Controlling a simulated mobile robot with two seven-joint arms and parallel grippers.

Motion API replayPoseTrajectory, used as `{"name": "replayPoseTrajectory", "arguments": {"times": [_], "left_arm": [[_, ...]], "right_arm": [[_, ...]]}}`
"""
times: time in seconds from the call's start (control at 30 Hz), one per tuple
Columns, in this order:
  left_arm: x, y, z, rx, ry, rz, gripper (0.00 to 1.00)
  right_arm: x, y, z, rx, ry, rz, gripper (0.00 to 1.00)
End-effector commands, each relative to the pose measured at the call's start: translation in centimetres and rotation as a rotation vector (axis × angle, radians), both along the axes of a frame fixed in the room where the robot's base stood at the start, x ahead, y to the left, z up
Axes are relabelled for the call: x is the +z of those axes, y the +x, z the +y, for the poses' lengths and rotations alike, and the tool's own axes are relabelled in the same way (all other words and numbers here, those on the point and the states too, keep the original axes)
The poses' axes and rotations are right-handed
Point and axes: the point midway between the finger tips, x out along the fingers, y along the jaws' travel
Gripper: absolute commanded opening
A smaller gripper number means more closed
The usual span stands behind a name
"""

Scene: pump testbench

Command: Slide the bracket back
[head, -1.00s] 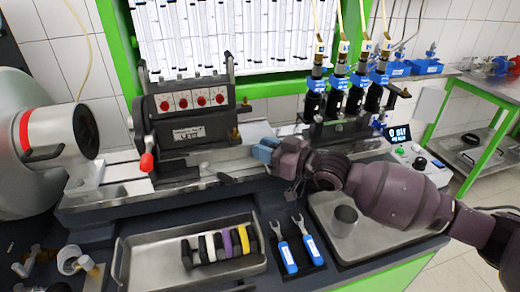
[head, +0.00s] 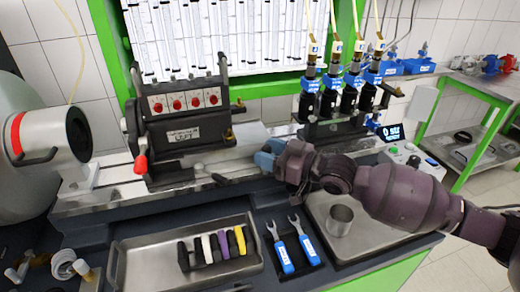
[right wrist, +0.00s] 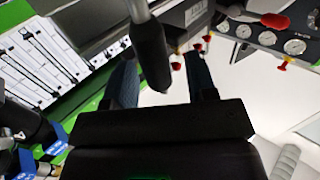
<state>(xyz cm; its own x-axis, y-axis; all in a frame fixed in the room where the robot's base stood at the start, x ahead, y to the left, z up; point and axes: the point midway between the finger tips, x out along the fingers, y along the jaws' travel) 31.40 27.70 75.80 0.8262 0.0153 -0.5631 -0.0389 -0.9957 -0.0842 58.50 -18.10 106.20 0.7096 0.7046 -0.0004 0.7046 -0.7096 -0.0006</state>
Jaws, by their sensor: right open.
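The bracket (head: 184,98) is a dark upright frame on the bench rail at the left in the head view. It carries a row of red knobs, a LEFT label and a red-tipped lever (head: 141,163). My right gripper (head: 264,155) has blue fingers and is right of the bracket, apart from it. In the right wrist view it is open (right wrist: 161,68), and a black handle on a metal rod (right wrist: 153,58) shows between its fingers. I cannot tell whether they touch it. A short black-gripped lever (head: 220,179) lies low in front of the bracket. My left gripper is out of view.
Black valves with blue fittings (head: 349,93) stand behind right of my gripper. A metal tray (head: 140,266) with several coloured pieces, two blue-handled forks (head: 284,256) and a metal cup (head: 340,220) are in front. A large grey cylinder (head: 47,137) is at the left.

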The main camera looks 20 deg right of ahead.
Motion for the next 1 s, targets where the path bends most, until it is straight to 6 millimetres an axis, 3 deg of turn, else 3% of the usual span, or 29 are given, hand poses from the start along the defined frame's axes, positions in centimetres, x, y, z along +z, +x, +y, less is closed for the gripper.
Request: {"name": "replayPoseTrajectory", "arguments": {"times": [0.2, 0.43, 1.0], "left_arm": [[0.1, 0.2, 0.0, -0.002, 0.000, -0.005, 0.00], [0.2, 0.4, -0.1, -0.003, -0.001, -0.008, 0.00], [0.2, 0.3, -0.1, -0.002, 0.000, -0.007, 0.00]], "right_arm": [[-0.1, -3.0, -3.1, -0.001, -0.004, 0.001, 0.52], [0.0, -5.1, -5.2, -0.001, -0.002, -0.001, 0.52], [0.1, -5.8, -5.7, 0.000, 0.000, -0.001, 0.52]]}}
